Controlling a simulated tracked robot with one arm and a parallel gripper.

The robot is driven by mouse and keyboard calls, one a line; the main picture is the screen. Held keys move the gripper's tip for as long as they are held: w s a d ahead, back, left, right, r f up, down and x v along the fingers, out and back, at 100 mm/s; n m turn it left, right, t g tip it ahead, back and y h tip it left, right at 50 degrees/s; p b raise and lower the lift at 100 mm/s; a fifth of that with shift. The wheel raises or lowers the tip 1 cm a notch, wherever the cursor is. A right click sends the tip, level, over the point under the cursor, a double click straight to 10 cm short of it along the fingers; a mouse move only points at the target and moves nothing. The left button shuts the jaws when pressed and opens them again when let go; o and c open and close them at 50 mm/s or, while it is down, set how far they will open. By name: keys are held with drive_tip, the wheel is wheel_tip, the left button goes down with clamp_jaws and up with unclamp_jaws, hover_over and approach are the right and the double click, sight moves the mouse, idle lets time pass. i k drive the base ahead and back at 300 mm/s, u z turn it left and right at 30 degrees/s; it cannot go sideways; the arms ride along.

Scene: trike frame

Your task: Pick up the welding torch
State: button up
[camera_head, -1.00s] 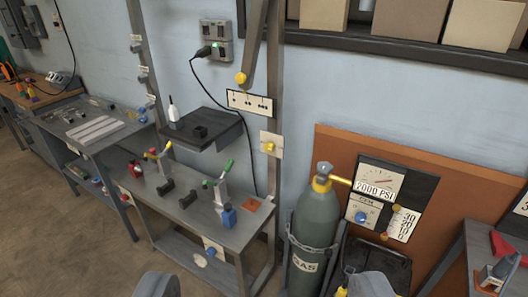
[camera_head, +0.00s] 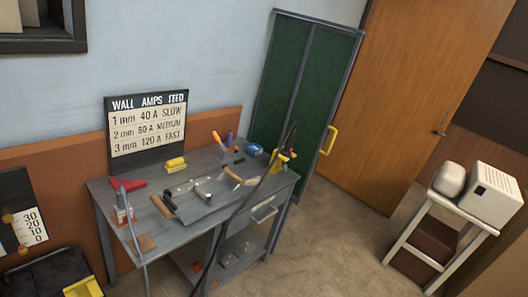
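The grey metal workbench (camera_head: 205,205) stands against the wall left of centre, with several small tools on it. At its right end is a yellow and dark tool (camera_head: 283,157) with a dark cable (camera_head: 235,212) running from it down past the bench front; it may be the welding torch, but it is too small to be sure. A thin grey hose runs down there. My gripper is not in view.
A wall chart (camera_head: 149,124) stands behind the bench. A green cabinet (camera_head: 301,90) and a wooden door (camera_head: 410,90) are behind to the right. A white stand (camera_head: 432,240) carries a white box (camera_head: 489,195). Brown floor (camera_head: 345,240) is clear between bench and stand.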

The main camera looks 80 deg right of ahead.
sight(285, 152)
drive_tip(key=z, duration=2.35)
drive_tip(key=i, duration=0.4)
drive_tip(key=k, duration=0.4)
drive_tip(key=z, duration=0.05)
